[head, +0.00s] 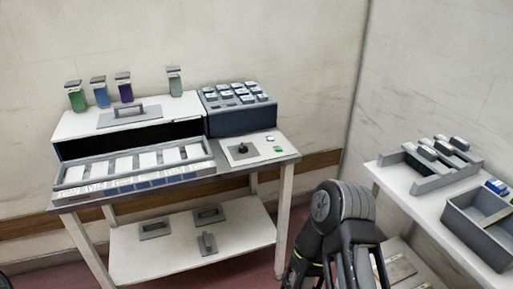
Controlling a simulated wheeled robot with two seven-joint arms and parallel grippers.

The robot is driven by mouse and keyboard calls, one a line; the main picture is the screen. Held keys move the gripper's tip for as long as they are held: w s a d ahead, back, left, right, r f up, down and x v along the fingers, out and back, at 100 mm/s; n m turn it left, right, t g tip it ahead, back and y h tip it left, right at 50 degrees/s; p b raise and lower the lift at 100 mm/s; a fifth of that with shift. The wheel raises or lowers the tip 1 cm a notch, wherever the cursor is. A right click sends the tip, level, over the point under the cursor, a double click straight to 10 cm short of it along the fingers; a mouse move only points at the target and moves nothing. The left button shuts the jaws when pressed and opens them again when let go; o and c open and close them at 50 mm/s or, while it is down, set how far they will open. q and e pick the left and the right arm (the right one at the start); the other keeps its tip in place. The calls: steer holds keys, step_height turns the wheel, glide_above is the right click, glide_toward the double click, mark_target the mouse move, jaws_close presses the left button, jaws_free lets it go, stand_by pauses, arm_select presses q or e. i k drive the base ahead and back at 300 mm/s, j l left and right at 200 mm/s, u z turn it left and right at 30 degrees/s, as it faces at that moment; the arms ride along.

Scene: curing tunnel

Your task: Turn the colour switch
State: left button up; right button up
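A black rotary knob (242,149), which looks like the colour switch, sits on a white control panel (262,157) at the right end of the table. The panel also carries a green button (278,149) and a white one (270,139). The knob's pointing direction is too small to tell. Part of my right arm shows at the bottom, right of the table and apart from the panel. No fingertips of either gripper can be seen.
Left of the panel is a white tunnel housing (75,125) with coloured jars on top and a slotted tray (208,165) in front. A dark block of switches (240,122) stands behind the panel. A side table (395,185) with racks and a grey bin (470,232) is at right.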

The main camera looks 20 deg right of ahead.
mark_target(243, 149)
steer(key=i+l+z, duration=0.25)
steer(key=i+l, duration=0.3)
steer(key=i+l+z, duration=0.2)
steer(key=i+l, duration=0.25)
steer(key=i, duration=0.15)
